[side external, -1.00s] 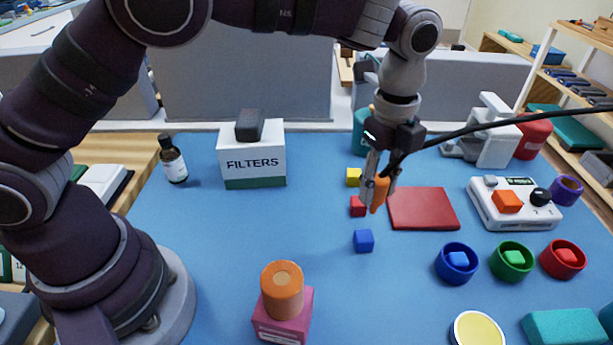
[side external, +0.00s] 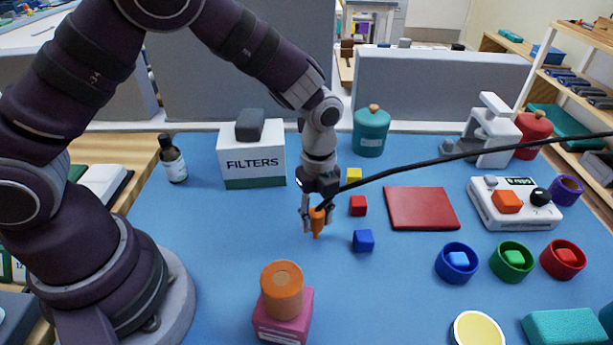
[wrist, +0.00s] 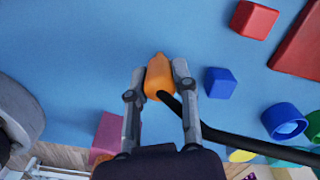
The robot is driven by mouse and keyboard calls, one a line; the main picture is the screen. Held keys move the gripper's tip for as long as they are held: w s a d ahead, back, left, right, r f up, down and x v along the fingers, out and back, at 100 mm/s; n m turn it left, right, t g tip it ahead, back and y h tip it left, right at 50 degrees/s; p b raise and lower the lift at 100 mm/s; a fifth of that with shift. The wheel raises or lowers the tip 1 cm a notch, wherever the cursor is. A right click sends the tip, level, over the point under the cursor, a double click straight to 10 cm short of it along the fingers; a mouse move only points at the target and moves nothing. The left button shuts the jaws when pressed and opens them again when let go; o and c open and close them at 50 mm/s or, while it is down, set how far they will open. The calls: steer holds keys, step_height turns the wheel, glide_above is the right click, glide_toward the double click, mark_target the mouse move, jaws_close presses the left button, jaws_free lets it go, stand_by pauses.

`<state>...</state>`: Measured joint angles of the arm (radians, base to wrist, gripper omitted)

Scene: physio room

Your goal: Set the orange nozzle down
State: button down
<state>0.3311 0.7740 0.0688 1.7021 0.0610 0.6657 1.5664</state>
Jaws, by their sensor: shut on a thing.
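The orange nozzle (side external: 317,221) is between the fingers of my gripper (side external: 313,213), over the blue mat (side external: 220,255) in the middle of the side view. It points downward, close to the mat; I cannot tell whether its tip touches. In the wrist view the nozzle (wrist: 158,77) sits between the two fingertips (wrist: 159,75), which are shut on it. A black hose (side external: 450,157) runs from the nozzle off to the right, and it also crosses the wrist view (wrist: 235,138).
A red pad (side external: 423,208) is farther right. The FILTERS box (side external: 254,165) stands behind left. A pink block (side external: 283,325) with an orange cylinder (side external: 283,291) stands in front.

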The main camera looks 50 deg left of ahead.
mark_target(313, 209)
steer(key=c, duration=0.9)
jaws_free()
steer(key=shift+f, duration=0.1)
step_height(313, 209, up, 13)
steer(key=n, duration=0.1)
steer(key=shift+s+a+r+n+t, duration=0.9)
steer(key=shift+s+a+n, duration=0.7)
steer(key=shift+n, duration=1.85)
steer(key=shift+s+a+r+n+t, duration=0.95)
steer(key=shift+s+n, duration=1)
steer(key=shift+n, duration=1.45)
steer(key=shift+s+a+r+n+t, duration=0.85)
steer(key=shift+s+a+n, duration=0.8)
steer(key=shift+n, duration=1.8)
steer(key=shift+s+d+f, duration=0.15)
